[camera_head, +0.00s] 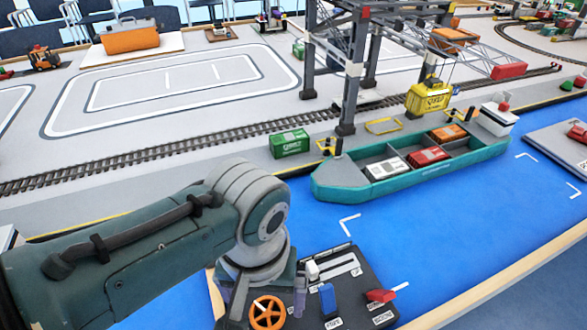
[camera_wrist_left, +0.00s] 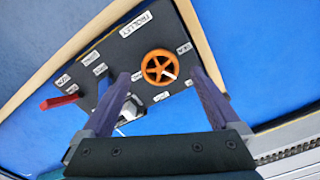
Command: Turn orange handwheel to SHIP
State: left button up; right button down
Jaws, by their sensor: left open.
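The orange handwheel (camera_head: 267,312) sits on a dark control panel (camera_head: 362,281) at the bottom of the head view. In the left wrist view the orange handwheel (camera_wrist_left: 160,66) has a white pointer mark toward its lower right. My left gripper (camera_wrist_left: 164,84) is open, with its two purple fingers apart on either side of the wheel in that view. I cannot tell how high it is above the wheel. In the head view my left gripper (camera_head: 268,296) is partly hidden by its own arm. The SHIP label cannot be read clearly. My right gripper does not show.
The panel also has a blue lever (camera_head: 327,299), a red lever (camera_head: 380,296) and a white knob (camera_head: 312,270). A teal ship (camera_head: 345,188) with containers lies beyond on blue water.

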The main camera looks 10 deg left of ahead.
aim_at(267, 313)
pick_arm(q)
notch_tip(267, 313, up, 8)
jog(key=p, duration=0.2)
jog(key=shift+f, duration=0.25)
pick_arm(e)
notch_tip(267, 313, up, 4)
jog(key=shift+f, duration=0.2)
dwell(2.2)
